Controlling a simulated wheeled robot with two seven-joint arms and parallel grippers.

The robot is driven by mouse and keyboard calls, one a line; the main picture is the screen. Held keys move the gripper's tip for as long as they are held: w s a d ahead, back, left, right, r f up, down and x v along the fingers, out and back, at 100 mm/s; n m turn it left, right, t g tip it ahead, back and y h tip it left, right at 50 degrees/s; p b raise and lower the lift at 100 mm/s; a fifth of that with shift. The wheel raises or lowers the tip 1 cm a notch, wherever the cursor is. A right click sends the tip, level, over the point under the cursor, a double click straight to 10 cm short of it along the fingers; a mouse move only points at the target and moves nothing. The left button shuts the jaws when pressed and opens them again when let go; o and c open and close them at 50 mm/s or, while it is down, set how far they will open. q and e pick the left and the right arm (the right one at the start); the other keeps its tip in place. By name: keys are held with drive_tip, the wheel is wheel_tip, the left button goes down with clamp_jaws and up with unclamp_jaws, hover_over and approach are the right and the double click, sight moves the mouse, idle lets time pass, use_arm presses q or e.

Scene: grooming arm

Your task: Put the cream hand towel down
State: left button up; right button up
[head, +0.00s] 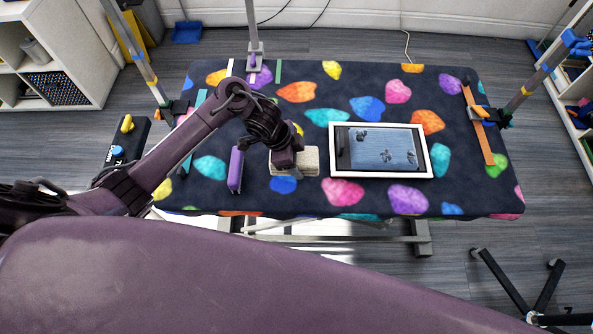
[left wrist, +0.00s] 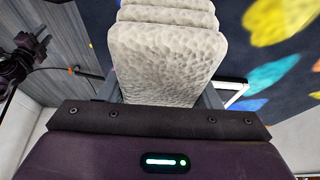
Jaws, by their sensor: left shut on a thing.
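The cream hand towel (head: 308,161) is a folded, textured stack near the front middle of the grooming table. My left gripper (head: 287,160) is above it and shut on it. In the left wrist view the towel (left wrist: 165,60) fills the space between the fingers, its folded layers facing the camera. The gripper hides part of the towel in the head view. I cannot tell whether the towel touches the table top. My right gripper is not in view.
The table (head: 330,195) has a dark cover with coloured patches. A white-rimmed tray (head: 380,174) with a blue-grey item lies to the right. The front right of the table is clear.

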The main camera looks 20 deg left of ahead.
use_arm(q)
drive_tip(key=shift+f, duration=0.9)
wheel_tip(320, 180, down, 4)
drive_tip(key=shift+f, duration=0.1)
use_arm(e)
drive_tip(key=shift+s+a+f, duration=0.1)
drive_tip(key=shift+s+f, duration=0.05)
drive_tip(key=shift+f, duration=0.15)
use_arm(q)
drive_tip(key=shift+b, duration=0.3)
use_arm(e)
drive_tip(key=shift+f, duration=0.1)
use_arm(q)
drive_tip(key=o, duration=0.9)
drive_tip(key=shift+f, duration=0.15)
